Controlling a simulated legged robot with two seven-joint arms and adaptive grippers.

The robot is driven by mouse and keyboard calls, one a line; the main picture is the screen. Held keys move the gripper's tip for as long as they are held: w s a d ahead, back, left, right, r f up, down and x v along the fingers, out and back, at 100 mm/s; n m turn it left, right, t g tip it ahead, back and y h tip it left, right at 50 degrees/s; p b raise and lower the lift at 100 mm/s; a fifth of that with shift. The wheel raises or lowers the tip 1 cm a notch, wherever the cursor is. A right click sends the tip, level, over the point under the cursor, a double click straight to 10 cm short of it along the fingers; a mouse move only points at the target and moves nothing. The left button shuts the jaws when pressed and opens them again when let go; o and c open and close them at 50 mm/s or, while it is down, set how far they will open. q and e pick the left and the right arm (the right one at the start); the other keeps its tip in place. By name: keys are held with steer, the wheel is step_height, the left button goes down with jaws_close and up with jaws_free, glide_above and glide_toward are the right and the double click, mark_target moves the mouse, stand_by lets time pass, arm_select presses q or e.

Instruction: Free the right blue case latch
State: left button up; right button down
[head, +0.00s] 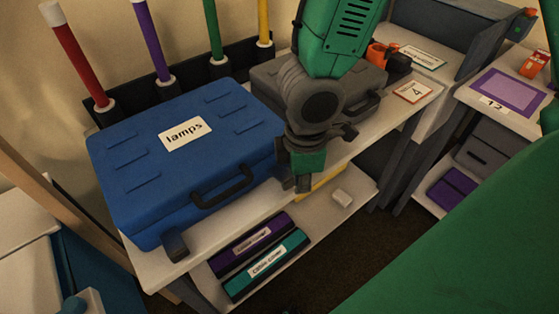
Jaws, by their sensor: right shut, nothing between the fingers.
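The blue case (190,120), labelled "lamps", lies closed on the white table with its black handle (222,187) facing front. The left latch (174,243) is a dark block low at the case's front left. The right latch (281,173) is at the front right corner and is partly hidden by my right gripper. My right gripper (297,184) points down right beside that corner, shut and empty. I cannot tell whether it touches the latch, or how the latch stands. My left gripper is not in view.
A grey case (268,82) stands behind my right arm. Coloured tubes (150,40) stand upright along the back. A card marked 4 (412,92) lies at the table's right.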

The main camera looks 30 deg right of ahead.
step_height(320, 180, up, 7)
steer(key=p, duration=0.7)
steer(key=s+a+f+m+g+y+b, duration=0.1)
steer(key=s+a+f+m, duration=0.15)
steer(key=f, duration=0.35)
steer(key=s+a+f+m+y+b, duration=0.1)
steer(key=s+f+m, duration=0.2)
steer(key=s+f, duration=0.15)
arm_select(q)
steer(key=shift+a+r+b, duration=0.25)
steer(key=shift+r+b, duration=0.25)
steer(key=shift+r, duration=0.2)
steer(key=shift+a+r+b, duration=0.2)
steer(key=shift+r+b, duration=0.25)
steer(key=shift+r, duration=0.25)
arm_select(e)
steer(key=s+d+f+m+h, duration=0.1)
steer(key=s+d+f+m, duration=0.1)
steer(key=f, duration=0.4)
steer(key=s+d+f+m+t+h, duration=0.1)
steer(key=s+d+f+m, duration=0.1)
steer(key=d+f+m, duration=0.2)
steer(key=shift+d+f+m+t, duration=0.35)
steer(key=shift+d+f, duration=0.1)
steer(key=shift+f, duration=0.4)
